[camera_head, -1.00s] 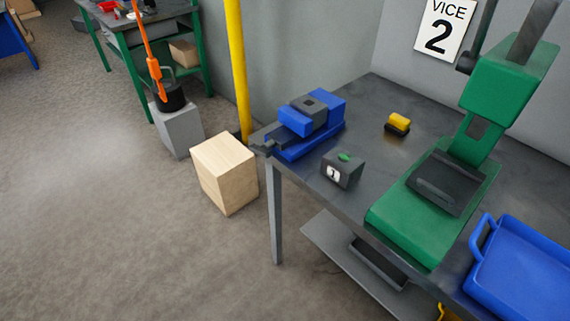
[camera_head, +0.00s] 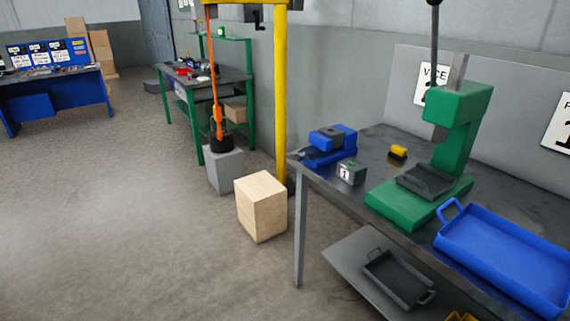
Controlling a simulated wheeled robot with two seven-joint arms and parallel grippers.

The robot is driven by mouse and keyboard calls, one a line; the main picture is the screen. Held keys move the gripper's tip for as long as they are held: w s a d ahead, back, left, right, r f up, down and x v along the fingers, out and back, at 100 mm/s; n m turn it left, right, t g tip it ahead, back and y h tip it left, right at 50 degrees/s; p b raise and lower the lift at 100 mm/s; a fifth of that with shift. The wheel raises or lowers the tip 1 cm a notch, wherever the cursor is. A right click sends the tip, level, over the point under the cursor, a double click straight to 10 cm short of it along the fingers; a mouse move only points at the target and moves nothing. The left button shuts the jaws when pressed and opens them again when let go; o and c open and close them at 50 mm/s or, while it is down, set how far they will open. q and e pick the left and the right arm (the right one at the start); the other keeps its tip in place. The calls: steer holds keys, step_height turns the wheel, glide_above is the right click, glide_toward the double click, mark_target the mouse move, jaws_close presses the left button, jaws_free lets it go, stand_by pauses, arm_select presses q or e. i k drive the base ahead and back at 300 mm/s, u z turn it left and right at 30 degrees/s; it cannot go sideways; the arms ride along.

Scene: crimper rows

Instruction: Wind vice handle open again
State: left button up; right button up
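A blue vice (camera_head: 328,145) with a dark grey block on top sits at the left end of the dark workbench (camera_head: 385,230). Its handle is not clearly visible at this size, so I cannot tell how far it is wound. A "VICE 2" sign (camera_head: 432,84) on the wall is partly hidden behind a green press (camera_head: 455,135). Neither of my grippers shows in the head view.
A small dark box with a white number label (camera_head: 351,172) and a yellow-black item (camera_head: 398,152) lie near the vice. A blue tray (camera_head: 505,255) fills the bench's right. A wooden crate (camera_head: 262,206) and yellow post (camera_head: 280,90) stand left of the bench. Open floor lies front left.

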mark_target(298, 157)
steer(key=u, duration=0.85)
steer(key=i, duration=0.9)
steer(key=u, duration=0.35)
steer(key=i, duration=1.05)
steer(key=z, duration=0.75)
